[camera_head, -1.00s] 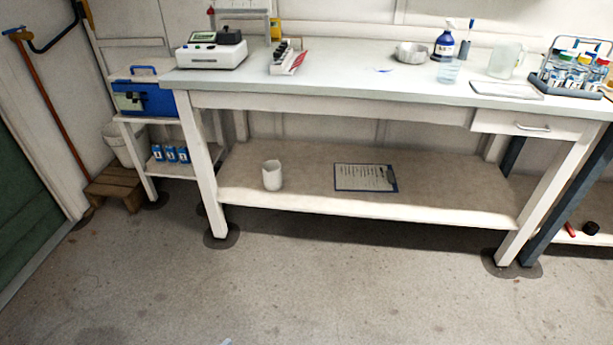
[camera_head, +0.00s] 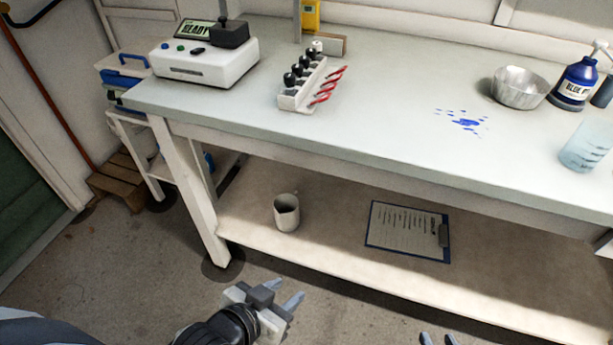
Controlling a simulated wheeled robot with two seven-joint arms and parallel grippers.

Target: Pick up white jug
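The white jug (camera_head: 286,213) stands upright on the lower shelf of the workbench, near its left end. Its open top and a small handle at the upper right show. My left gripper (camera_head: 292,296) is in front of the shelf and below the jug in the picture. It is apart from the jug, and its two fingers are spread with nothing between them. My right gripper (camera_head: 438,340) shows only its two fingertips at the bottom edge, with a gap between them and nothing visible in it.
The workbench top (camera_head: 390,110) overhangs the lower shelf (camera_head: 335,260). A bench leg (camera_head: 190,190) stands left of the jug. A clipboard (camera_head: 405,228) lies right of it. On top are a white device (camera_head: 205,62), a metal bowl (camera_head: 520,87), a blue bottle (camera_head: 576,80) and a beaker (camera_head: 587,147).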

